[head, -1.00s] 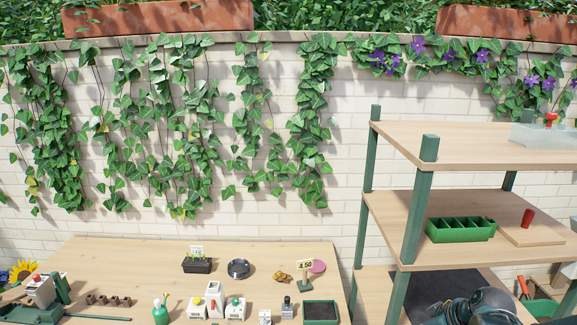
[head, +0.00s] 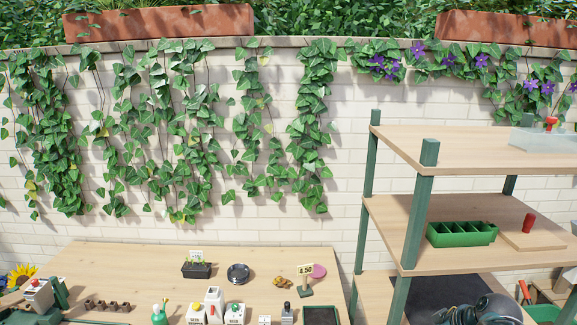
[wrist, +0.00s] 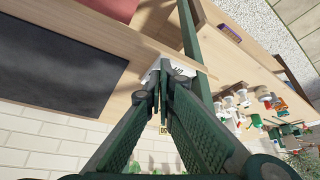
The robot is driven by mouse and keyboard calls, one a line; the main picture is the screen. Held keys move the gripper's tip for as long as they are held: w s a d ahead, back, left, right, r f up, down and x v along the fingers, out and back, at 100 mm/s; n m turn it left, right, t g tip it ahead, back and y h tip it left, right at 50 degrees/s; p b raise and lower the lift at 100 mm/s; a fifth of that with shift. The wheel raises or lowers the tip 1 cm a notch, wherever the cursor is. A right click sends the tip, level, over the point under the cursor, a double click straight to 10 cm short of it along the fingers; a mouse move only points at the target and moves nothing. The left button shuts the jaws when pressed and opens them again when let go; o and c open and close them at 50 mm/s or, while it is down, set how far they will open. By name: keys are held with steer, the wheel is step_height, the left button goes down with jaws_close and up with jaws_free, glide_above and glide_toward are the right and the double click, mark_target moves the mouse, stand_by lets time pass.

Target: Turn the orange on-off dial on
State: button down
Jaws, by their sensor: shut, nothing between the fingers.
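I cannot make out an orange on-off dial for certain. In the head view, small white boxes stand at the table's front edge of view: one with a yellow knob (head: 197,307), one with a red mark (head: 213,308) and one with a green knob (head: 235,308). Their lower parts are cut off. My gripper (wrist: 165,70) is in the wrist view, fingers together and empty. Its tips appear in front of a white card with dark marks (wrist: 181,71) at a wooden edge; I cannot tell whether they touch.
A green-posted shelf (head: 450,145) stands at the right, holding a green divided tray (head: 461,233). The table's back is mostly clear.

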steer(key=shift+r, duration=0.1)
steer(key=shift+r+p, duration=2.1)
steer(key=shift+r, duration=0.8)
steer(key=shift+a+r+p, duration=0.15)
steer(key=shift+p, duration=0.3)
steer(key=a+p, duration=0.1)
steer(key=p, duration=0.1)
steer(key=s+p, duration=0.1)
steer(key=p, duration=0.1)
steer(key=shift+a+r, duration=0.35)
steer(key=shift+r, duration=0.05)
steer(key=shift+f, duration=0.15)
steer(key=shift+f+b, duration=2.55)
steer(key=shift+f, duration=0.85)
